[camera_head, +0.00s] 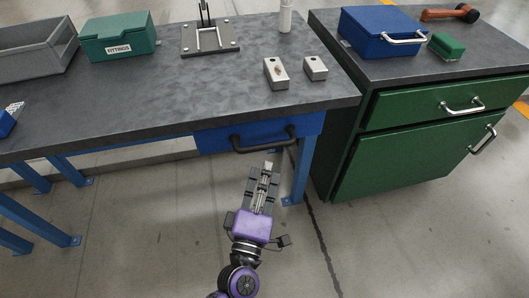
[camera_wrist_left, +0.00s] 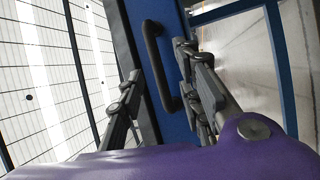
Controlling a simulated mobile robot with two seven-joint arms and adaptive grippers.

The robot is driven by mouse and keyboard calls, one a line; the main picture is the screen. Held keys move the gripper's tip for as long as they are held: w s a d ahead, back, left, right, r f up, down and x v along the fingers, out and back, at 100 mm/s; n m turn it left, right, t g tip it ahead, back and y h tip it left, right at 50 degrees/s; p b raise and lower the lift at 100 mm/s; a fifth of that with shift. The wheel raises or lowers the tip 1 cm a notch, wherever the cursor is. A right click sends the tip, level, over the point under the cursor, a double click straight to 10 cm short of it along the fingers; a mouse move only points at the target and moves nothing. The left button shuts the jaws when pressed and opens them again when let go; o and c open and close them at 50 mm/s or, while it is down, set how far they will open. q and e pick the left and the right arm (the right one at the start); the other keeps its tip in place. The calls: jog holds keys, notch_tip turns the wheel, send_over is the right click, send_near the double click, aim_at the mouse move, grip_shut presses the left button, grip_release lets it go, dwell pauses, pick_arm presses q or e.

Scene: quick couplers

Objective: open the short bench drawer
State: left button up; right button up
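The short bench drawer (camera_head: 215,141) is a blue front under the right end of the grey-topped workbench and looks shut. Its black bow handle (camera_head: 263,146) runs across the front. My left gripper (camera_head: 264,170), with a purple body, is just in front of and below the handle. In the left wrist view the gripper is open, its fingers spread on either side of the black handle (camera_wrist_left: 155,62) with gaps showing. The blue drawer front (camera_wrist_left: 172,22) lies behind it. I cannot tell how deep the fingers reach past the bar. My right gripper is in neither view.
The workbench (camera_head: 140,110) carries a green fittings box (camera_head: 118,38), a grey bin (camera_head: 35,50), a clamp fixture (camera_head: 210,40) and two metal blocks (camera_head: 276,73). A blue leg (camera_head: 302,170) stands right of the drawer. A green cabinet (camera_head: 420,140) is further right. Floor in front is clear.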

aim_at(265, 145)
pick_arm(q)
jog(key=shift+n+y, duration=0.5)
jog(key=shift+n, duration=0.3)
jog(key=x, duration=0.2)
jog(key=a+x, duration=0.1)
jog(key=x, duration=0.2)
jog(key=r+x, duration=0.1)
jog(key=x, duration=0.1)
jog(key=shift+w+a, duration=0.1)
jog(key=shift+w, duration=0.3)
jog(key=shift+r, duration=0.1)
jog(key=shift+c, duration=0.2)
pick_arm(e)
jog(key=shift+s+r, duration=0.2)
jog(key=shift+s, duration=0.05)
pick_arm(q)
grip_shut()
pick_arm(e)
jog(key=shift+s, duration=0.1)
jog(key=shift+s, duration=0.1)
